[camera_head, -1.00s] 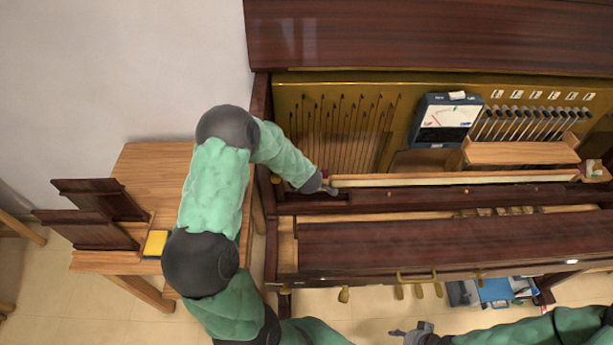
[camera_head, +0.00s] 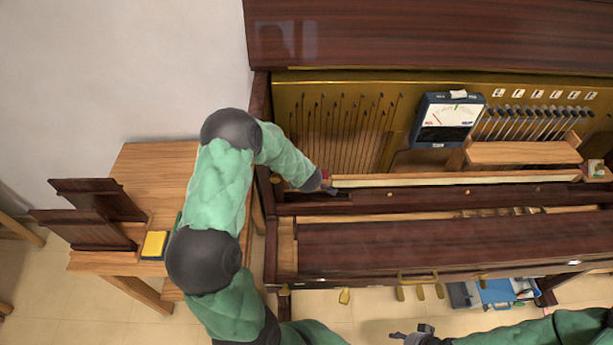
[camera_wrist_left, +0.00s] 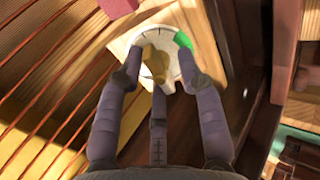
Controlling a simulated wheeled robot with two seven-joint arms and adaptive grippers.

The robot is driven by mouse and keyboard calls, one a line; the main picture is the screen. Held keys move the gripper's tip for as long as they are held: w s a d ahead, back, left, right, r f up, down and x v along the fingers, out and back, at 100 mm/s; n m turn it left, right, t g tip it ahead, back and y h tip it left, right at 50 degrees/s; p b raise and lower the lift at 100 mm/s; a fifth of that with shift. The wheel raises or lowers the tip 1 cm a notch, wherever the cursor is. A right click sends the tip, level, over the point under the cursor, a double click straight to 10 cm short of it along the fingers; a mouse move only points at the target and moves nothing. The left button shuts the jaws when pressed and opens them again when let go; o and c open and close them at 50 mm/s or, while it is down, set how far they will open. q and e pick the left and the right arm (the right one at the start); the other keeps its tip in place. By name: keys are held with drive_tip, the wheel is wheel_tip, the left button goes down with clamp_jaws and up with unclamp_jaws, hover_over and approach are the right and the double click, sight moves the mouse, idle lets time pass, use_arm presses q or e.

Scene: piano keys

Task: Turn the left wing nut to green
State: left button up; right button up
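The left wing nut (camera_wrist_left: 155,64) is brass and sits in front of a round white dial with a green sector (camera_wrist_left: 183,41) at its upper right, in the left wrist view. My left gripper (camera_wrist_left: 160,62) has its two outer fingers spread on either side of the nut, with a gap visible on the right. A middle finger reaches up below the nut; I cannot tell whether it touches. In the head view my left gripper (camera_head: 326,188) is at the left end of the piano's rail, and the nut is hidden there. My right gripper (camera_head: 412,334) is at the bottom edge, too small to read.
The piano (camera_head: 400,240) is open, with a pale long rail (camera_head: 450,180) beside my left gripper. A meter (camera_head: 447,118) and a wooden rack (camera_head: 525,152) stand inside. A side table (camera_head: 150,170) with a yellow sponge (camera_head: 154,243) is at left.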

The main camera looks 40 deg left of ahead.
use_arm(q)
drive_tip(key=shift+w+a+f, duration=0.2)
drive_tip(key=shift+f, duration=0.2)
drive_tip(key=shift+s+d+r, duration=0.25)
drive_tip(key=shift+s+r, duration=0.05)
drive_tip(key=shift+r, duration=0.2)
idle(0.4)
clamp_jaws()
